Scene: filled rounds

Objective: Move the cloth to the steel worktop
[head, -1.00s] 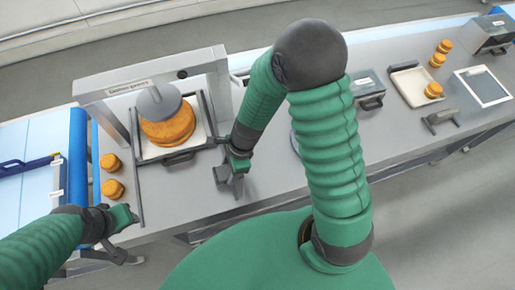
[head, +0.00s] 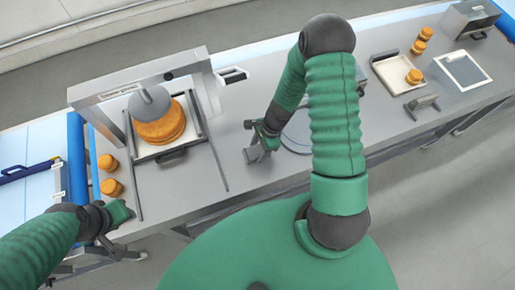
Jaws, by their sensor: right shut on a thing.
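The grey steel worktop (head: 210,195) runs across the view, from the blue roller at the left to the far right. My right gripper (head: 256,155) is low over its middle, left of a round grey plate. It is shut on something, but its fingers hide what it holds. I cannot make out a cloth for certain in this view. My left gripper (head: 118,225) is at the worktop's front left edge. I see nothing in it, and cannot tell if its jaws are open.
A press (head: 150,98) stands at the back left over a stack of orange rounds (head: 163,128). Two small rounds (head: 108,162) sit left of it. The round plate (head: 297,133) is partly behind my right arm. A white tray (head: 393,75) and a framed panel (head: 463,70) lie further right.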

